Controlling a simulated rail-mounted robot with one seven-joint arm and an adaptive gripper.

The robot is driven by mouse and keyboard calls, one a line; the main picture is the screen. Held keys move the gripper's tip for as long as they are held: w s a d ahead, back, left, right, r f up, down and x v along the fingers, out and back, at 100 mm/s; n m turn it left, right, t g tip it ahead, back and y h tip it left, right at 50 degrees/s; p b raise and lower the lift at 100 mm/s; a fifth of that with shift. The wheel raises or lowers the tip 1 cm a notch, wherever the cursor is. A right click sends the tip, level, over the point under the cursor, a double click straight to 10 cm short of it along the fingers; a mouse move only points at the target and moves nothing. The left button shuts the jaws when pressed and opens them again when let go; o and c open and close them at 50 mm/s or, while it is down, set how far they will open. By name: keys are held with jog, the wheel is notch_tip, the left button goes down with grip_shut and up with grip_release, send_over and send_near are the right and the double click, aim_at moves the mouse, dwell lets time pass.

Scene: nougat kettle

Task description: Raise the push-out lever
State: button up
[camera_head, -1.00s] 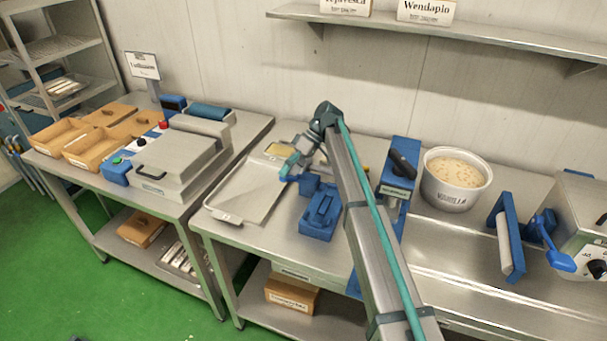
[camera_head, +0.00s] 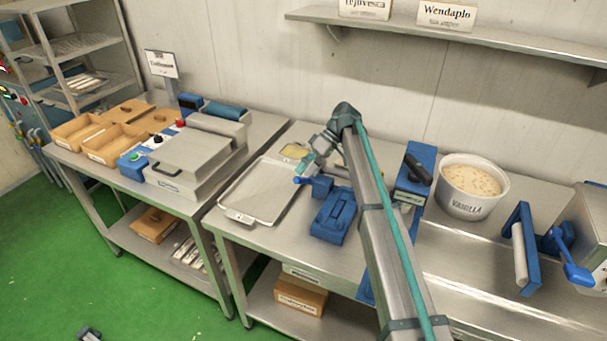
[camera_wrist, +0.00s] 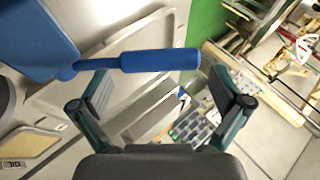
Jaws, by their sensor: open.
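The push-out lever is a blue bar with a thick round grip (camera_wrist: 160,60), reaching left from a blue device (camera_head: 333,215) on the middle table. In the head view the lever (camera_head: 301,181) sticks out low and nearly level, toward the metal tray. My gripper (camera_wrist: 162,78) is open and empty. In the wrist view the grip runs across just beyond the gap between the two fingertips, its free end short of the right finger. I cannot tell whether a finger touches it. In the head view my gripper (camera_head: 306,168) is just above and behind the lever, partly hidden by my arm.
A shallow metal tray (camera_head: 233,216) lies left of the device. A wall shelf (camera_head: 470,40) hangs above. The left table holds wooden boxes and a grey press (camera_head: 193,160).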

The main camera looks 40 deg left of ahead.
jog(key=v, duration=0.6)
jog(key=shift+w+r, duration=0.15)
jog(key=shift+r, duration=0.1)
jog(key=shift+d, duration=0.1)
